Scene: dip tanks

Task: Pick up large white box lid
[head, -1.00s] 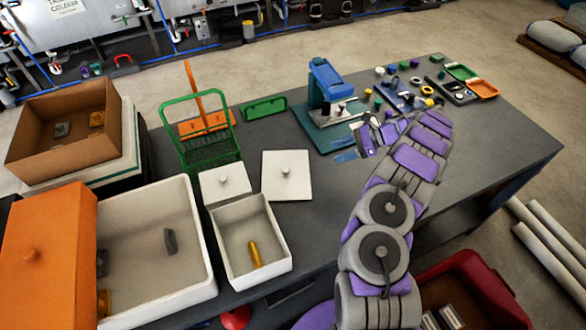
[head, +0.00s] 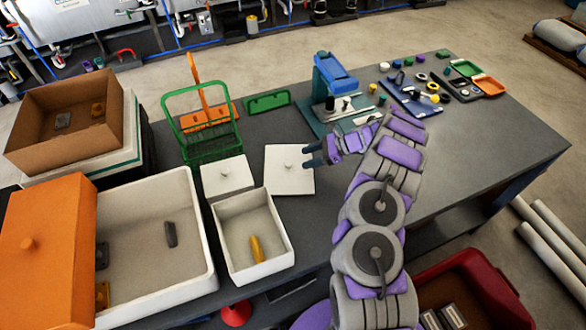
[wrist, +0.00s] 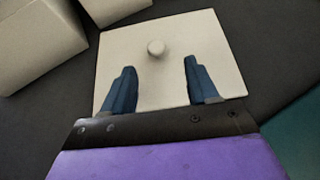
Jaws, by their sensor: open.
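The large white box lid (head: 289,181) lies flat on the dark table, a square plate with a small round knob in its middle. In the wrist view the lid (wrist: 185,48) is straight ahead, with its knob (wrist: 156,47) just beyond and between the fingertips. My gripper (head: 309,155) is open and empty at the lid's upper right side. In the wrist view its two blue fingers (wrist: 160,72) show over the near part of the lid, apart from the knob. The height of the fingers above the lid is hard to tell.
A smaller white lid (head: 226,165) lies left of the large lid. The open white box (head: 287,262) with a yellow piece stands in front. A green wire basket (head: 170,110) stands behind, and a blue-and-teal press (head: 333,75) behind my gripper.

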